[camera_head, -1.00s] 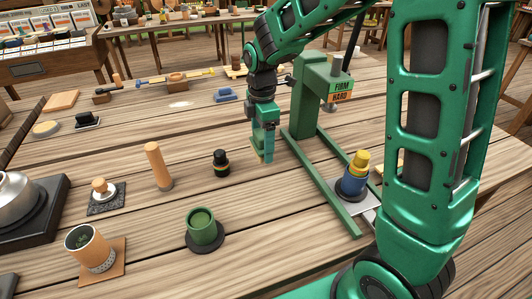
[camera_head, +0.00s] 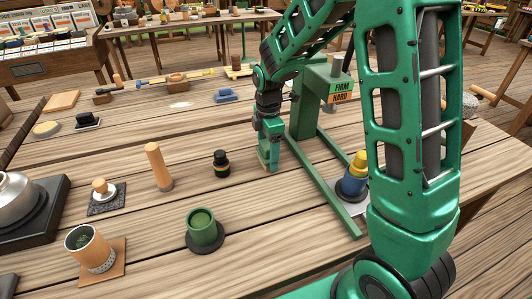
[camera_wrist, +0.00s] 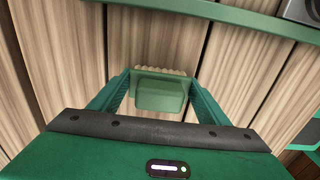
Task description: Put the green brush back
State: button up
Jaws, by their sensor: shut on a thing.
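My gripper (camera_head: 269,152) is shut on the green brush (camera_wrist: 160,95), a small green block with a tan, ridged bristle edge. In the wrist view the brush sits between the two fingers of my gripper (camera_wrist: 159,82), with the bristle edge facing away from the wrist. In the head view the gripper points down beside the green press stand, and only a little of the brush shows at the fingertips. I cannot tell whether the brush touches the table.
A green stand (camera_head: 306,115) with FIRM and HARD labels is close on the right; its long foot rail (camera_head: 328,190) runs forward. A black banded piece (camera_head: 221,164), a wooden cylinder (camera_head: 157,166) and a green cup (camera_head: 203,230) stand to the left. Bare planks lie between.

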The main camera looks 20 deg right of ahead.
aim_at(268, 144)
jog(key=o, duration=0.9)
jog(key=shift+o, duration=0.2)
notch_tip(268, 144, up, 12)
jog(key=shift+r, duration=0.1)
